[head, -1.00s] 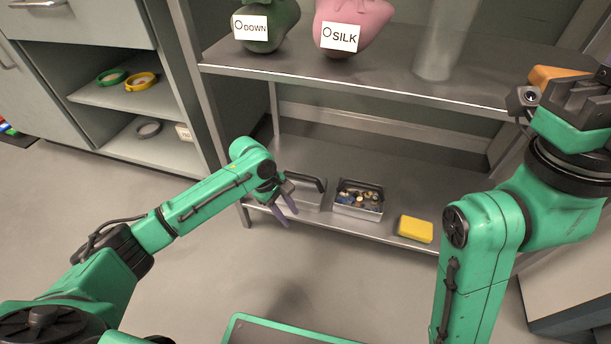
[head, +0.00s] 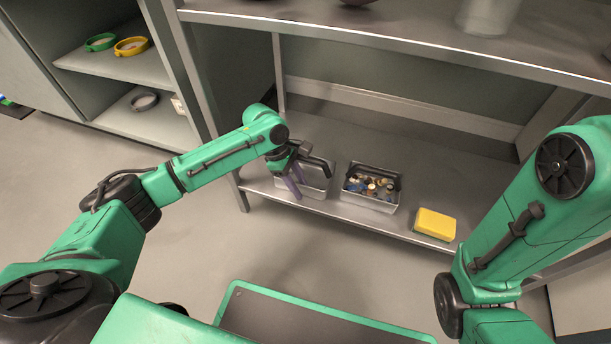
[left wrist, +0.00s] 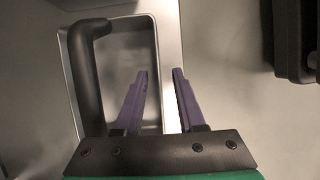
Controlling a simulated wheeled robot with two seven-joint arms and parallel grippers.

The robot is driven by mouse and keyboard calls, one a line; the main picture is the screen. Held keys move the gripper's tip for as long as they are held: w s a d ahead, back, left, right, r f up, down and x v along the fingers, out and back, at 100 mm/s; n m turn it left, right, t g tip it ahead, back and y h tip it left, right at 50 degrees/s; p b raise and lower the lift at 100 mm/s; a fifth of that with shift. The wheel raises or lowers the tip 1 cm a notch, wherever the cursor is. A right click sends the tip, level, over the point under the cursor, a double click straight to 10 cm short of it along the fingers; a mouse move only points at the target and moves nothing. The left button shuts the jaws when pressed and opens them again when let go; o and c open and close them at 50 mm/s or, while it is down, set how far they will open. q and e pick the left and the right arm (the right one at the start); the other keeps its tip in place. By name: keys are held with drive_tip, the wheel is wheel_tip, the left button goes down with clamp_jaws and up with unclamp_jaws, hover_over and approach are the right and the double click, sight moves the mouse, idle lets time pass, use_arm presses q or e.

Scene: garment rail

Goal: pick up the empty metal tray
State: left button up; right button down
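The empty metal tray (head: 317,184) is a grey open box with a black handle. It sits on the lower shelf, left of a similar tray full of small items. My left gripper (head: 296,184) is at the tray's left front, its purple fingers pointing down. In the left wrist view the empty tray (left wrist: 128,55) lies under the gripper, its handle on the left. The left gripper (left wrist: 161,72) is open there, with a gap between its fingers over the tray's edge strip. I cannot tell whether the fingers touch the tray. My right gripper is out of view.
The filled tray (head: 372,187) stands close to the right of the empty one, then a yellow block (head: 435,224). The upper shelf (head: 390,42) hangs above. A rack post (head: 193,75) stands on the left.

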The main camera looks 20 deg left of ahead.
use_arm(q)
clamp_jaws()
idle(1.3)
